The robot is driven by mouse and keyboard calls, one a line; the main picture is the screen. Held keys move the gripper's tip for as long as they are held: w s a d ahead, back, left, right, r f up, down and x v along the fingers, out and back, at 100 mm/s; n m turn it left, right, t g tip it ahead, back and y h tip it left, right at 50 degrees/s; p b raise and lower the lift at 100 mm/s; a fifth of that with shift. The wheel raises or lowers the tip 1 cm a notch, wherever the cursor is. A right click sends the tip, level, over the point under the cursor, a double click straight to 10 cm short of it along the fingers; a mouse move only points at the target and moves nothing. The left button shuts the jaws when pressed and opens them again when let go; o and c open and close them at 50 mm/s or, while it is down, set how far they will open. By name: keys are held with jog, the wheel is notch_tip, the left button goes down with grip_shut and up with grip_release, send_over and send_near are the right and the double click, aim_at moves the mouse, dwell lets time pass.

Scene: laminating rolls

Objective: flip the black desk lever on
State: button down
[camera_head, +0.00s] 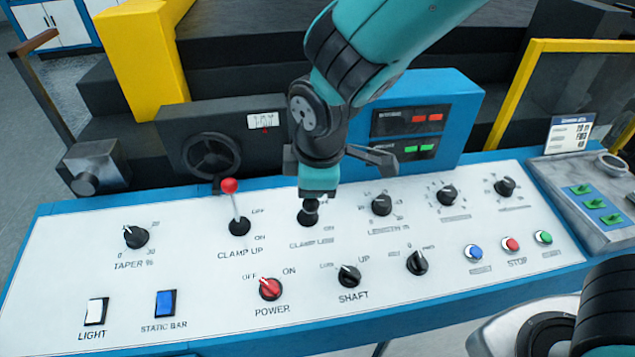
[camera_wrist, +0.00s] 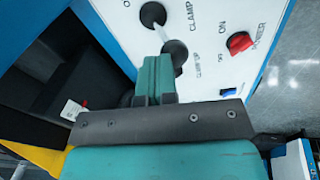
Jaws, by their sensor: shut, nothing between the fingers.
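The black desk lever (camera_head: 310,206) stands on the white panel between the red-balled lever and the upper row of knobs, partly covered by my gripper. In the wrist view its black ball (camera_wrist: 175,52) and silver rod show just past my fingertips. My gripper (camera_head: 318,192) points down over it, with its teal fingers (camera_wrist: 156,68) shut and empty. The fingertips are right beside the ball; whether they touch it I cannot tell. OFF and ON labels lie to its right, but its exact tilt is hard to read.
The red-balled lever (camera_head: 229,186) stands close on the left. The red POWER knob (camera_head: 270,289) and SHAFT knob (camera_head: 349,276) are in front. The black LENGTH knob (camera_head: 381,205) is on the right. A blue display box (camera_head: 447,110) rises behind the panel.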

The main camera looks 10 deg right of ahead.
jog(key=shift+r+p, duration=0.45)
jog(key=shift+r, duration=0.1)
jog(key=p+v, duration=0.7)
jog(key=v, duration=0.2)
jog(key=shift+s, duration=0.4)
jog(key=shift+f, duration=0.1)
jog(key=s+d+r+m+g+y+b, duration=0.1)
jog(key=s+d+r+m+b, duration=0.1)
jog(key=s, duration=0.5)
jog(key=s+d+r+m+g+y+b, duration=0.1)
jog(key=s+d+m+y+b, duration=0.1)
jog(key=s+d+m+b, duration=0.2)
jog(key=s+m, duration=0.3)
jog(key=shift+d+r+g+y, duration=0.25)
jog(key=shift+r+g+y, duration=0.05)
jog(key=shift+r+g, duration=0.1)
